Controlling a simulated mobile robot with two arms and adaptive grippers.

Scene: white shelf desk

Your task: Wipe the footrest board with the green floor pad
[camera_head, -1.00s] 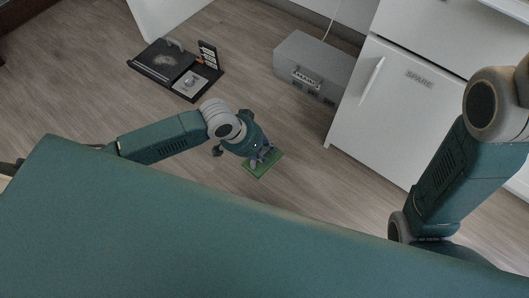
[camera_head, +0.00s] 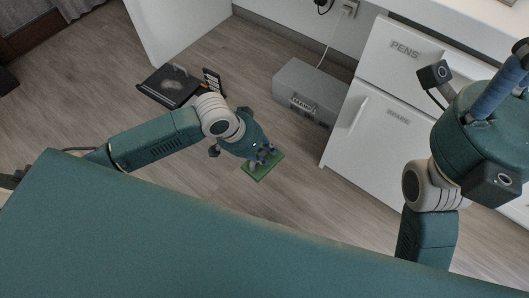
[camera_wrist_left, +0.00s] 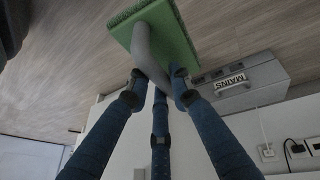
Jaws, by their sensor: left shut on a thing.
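The green floor pad (camera_head: 264,172) is a flat green slab with a grey handle. My left gripper (camera_head: 263,158) is shut on it and holds it in front of the board, to its right in the picture. In the left wrist view, the fingers close around the handle (camera_wrist_left: 148,52), with the green slab (camera_wrist_left: 177,28) beyond. The footrest board (camera_head: 160,97) is dark and lies on the floor, with a pale grey smudge on its surface. My left arm hides its near right part. My right gripper (camera_head: 512,65) is partly in view at the upper right, far from the board; its fingertips are unclear.
A grey box (camera_head: 308,88) marked MAINS, with a handle and a cable to a wall socket, stands beside the white drawer cabinet (camera_head: 370,120). A white desk panel (camera_head: 185,30) stands behind the board. The wood floor (camera_head: 75,85) left of the board is clear.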

